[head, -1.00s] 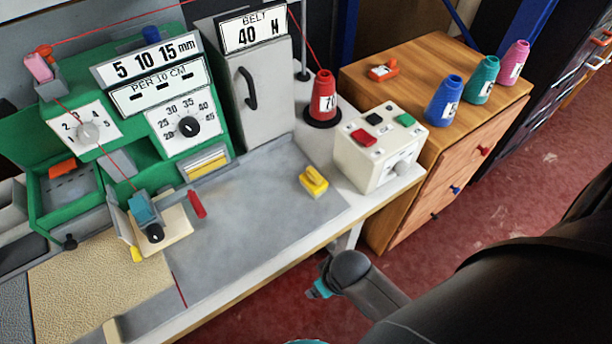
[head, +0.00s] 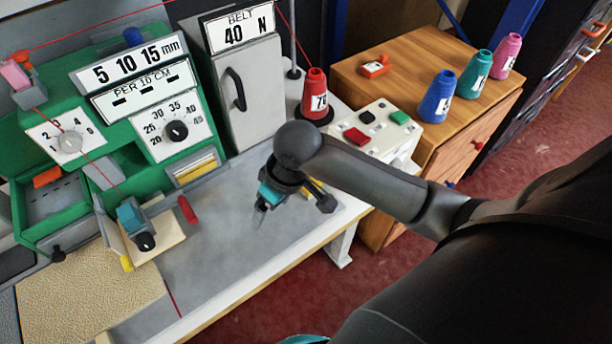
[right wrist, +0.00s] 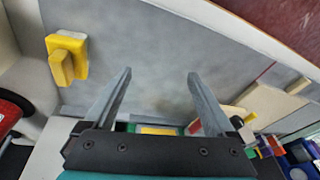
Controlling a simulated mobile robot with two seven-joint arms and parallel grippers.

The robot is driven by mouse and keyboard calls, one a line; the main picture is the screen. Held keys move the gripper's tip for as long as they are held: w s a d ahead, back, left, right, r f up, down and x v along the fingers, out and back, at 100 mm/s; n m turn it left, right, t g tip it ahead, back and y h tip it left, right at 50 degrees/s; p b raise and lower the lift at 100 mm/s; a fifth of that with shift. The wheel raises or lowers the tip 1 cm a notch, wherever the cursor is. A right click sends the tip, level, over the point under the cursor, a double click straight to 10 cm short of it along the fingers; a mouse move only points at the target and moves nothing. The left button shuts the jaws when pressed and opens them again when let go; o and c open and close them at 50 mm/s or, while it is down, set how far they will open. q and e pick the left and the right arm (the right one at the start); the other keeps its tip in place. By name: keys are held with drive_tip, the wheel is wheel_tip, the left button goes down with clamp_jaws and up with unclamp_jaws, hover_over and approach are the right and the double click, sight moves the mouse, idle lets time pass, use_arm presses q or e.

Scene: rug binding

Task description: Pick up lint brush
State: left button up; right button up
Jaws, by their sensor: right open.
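The lint brush, a small yellow block with a raised handle, lies on the grey worktop. In the right wrist view the lint brush (right wrist: 66,58) is at the upper left, outside the fingers and apart from them. In the head view the lint brush (head: 308,191) is mostly hidden behind my right gripper, with only a bit of yellow showing. My right gripper (head: 262,210) is above the grey worktop, left of the brush. In the right wrist view its two fingers (right wrist: 159,76) are apart with nothing between them. My left gripper is not in view.
The grey worktop (head: 215,255) is mostly clear. A red thread cone (head: 315,95) and a white button box (head: 375,140) stand behind the gripper. The green machine (head: 70,125) is at left, with a red piece (head: 187,209) before it. A wooden cabinet (head: 400,65) stands right.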

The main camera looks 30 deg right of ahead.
drive_tip(key=w+d+r+m+g+h, duration=0.2)
drive_tip(key=w+d+r, duration=0.3)
drive_tip(key=d+r, duration=0.6)
drive_tip(key=f+b, duration=0.3)
drive_tip(key=f, duration=0.8)
drive_tip(key=shift+d, duration=0.2)
wheel_tip(320, 180, down, 5)
drive_tip(key=b, duration=0.2)
drive_tip(key=shift+a+b, duration=0.1)
drive_tip(key=shift+b, duration=0.2)
drive_tip(key=shift+f, duration=0.15)
drive_tip(key=shift+c, duration=0.7)
drive_tip(key=c, duration=0.6)
clamp_jaws()
